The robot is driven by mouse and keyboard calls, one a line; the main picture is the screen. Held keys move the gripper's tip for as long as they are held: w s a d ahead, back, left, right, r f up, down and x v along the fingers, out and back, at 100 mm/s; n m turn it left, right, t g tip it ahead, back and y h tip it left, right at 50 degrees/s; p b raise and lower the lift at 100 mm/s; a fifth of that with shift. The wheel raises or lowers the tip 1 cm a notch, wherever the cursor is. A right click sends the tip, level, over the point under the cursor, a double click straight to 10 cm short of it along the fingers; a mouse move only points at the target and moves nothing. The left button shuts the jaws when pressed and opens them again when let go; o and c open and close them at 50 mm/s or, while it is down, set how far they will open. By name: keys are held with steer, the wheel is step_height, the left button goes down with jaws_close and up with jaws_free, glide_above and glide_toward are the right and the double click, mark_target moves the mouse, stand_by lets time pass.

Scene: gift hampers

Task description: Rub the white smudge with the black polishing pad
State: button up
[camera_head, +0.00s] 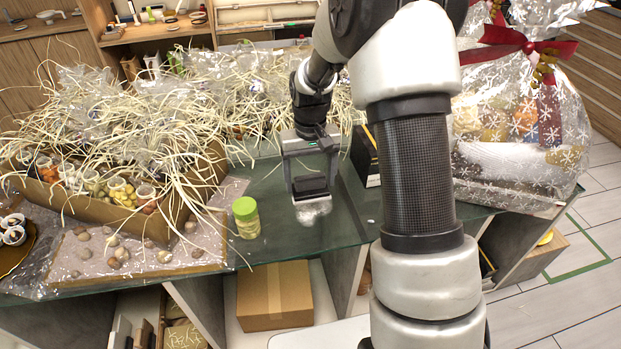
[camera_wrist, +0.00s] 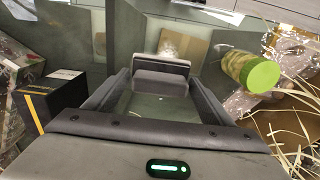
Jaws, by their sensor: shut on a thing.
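My gripper (camera_head: 309,180) points down over the glass tabletop (camera_head: 277,226), shut on the black polishing pad (camera_head: 311,190). In the wrist view the pad (camera_wrist: 160,83) is a dark block between the two fingers (camera_wrist: 158,92). The white smudge (camera_head: 315,213) is a pale, blurry patch on the glass, showing just in front of the pad in the head view. Part of it may be hidden under the pad. It also appears as a whitish haze (camera_wrist: 183,43) beyond the pad in the wrist view. I cannot tell whether the pad touches the glass.
A jar with a green lid (camera_head: 246,218) stands left of the pad. A basket of straw and jars (camera_head: 90,203) fills the left side. A black box (camera_head: 364,155) stands to the right, near a wrapped hamper (camera_head: 520,120). The glass in front of the pad is clear.

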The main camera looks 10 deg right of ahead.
mark_target(316, 196)
steer(key=shift+f+b, duration=1.9)
steer(key=shift+f, duration=1)
steer(key=shift+f+b, duration=0.3)
steer(key=shift+f, duration=0.3)
steer(key=shift+d, duration=0.75)
steer(key=shift+d, duration=0.15)
steer(key=shift+d, duration=0.6)
steer(key=shift+s+d, duration=0.1)
steer(key=shift+d, duration=0.05)
